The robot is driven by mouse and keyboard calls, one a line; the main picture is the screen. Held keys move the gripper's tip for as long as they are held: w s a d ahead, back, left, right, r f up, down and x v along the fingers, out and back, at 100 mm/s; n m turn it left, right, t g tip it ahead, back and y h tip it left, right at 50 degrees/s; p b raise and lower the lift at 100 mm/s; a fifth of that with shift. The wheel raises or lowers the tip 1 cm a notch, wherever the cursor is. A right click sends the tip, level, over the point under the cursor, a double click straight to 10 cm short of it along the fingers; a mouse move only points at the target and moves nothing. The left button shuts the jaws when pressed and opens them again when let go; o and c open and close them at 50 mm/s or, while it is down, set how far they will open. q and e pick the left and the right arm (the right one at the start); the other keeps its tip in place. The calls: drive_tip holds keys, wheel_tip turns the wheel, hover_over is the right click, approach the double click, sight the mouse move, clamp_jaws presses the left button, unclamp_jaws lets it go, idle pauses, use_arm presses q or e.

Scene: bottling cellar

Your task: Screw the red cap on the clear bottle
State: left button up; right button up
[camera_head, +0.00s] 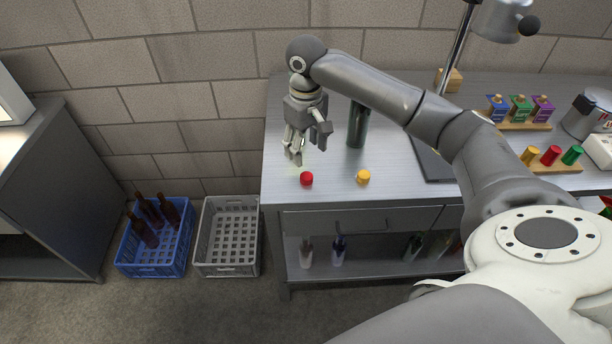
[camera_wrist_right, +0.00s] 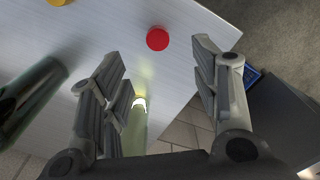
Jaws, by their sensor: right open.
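The red cap (camera_head: 306,179) sits alone on the metal worktop (camera_head: 283,189), near its front edge. It also shows in the right wrist view (camera_wrist_right: 157,38), beyond the fingertips and between their lines. My right gripper (camera_head: 310,146) is above the worktop behind the red cap, open with nothing held between its fingers; it also shows in the wrist view (camera_wrist_right: 160,65). A pale, see-through bottle (camera_wrist_right: 138,126), seemingly the clear bottle, stands between the fingers' lines in the wrist view, partly hidden by the left-hand finger. In the head view the gripper mostly covers it. My left gripper is not in view.
A dark green bottle (camera_head: 358,126) stands right of the gripper, and a yellow cap (camera_head: 363,177) lies right of the red cap. A lamp post and dark mat (camera_head: 432,165) are farther right. A blue crate (camera_head: 180,262) with brown bottles and a grey crate (camera_head: 228,268) stand on the floor.

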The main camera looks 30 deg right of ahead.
sight(307, 176)
wheel_tip(307, 176, down, 3)
drive_tip(key=shift+w+f, duration=0.1)
drive_tip(key=shift+f, duration=0.95)
drive_tip(key=shift+f+p, duration=0.25)
drive_tip(key=shift+p, duration=0.1)
wheel_tip(307, 176, down, 4)
drive_tip(key=shift+d+r+p, duration=0.15)
drive_tip(key=shift+p, duration=0.3)
drive_tip(key=shift+f, duration=0.5)
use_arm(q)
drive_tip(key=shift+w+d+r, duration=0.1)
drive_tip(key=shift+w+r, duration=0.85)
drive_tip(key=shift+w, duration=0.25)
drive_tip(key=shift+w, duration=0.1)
use_arm(e)
drive_tip(key=shift+c, duration=0.5)
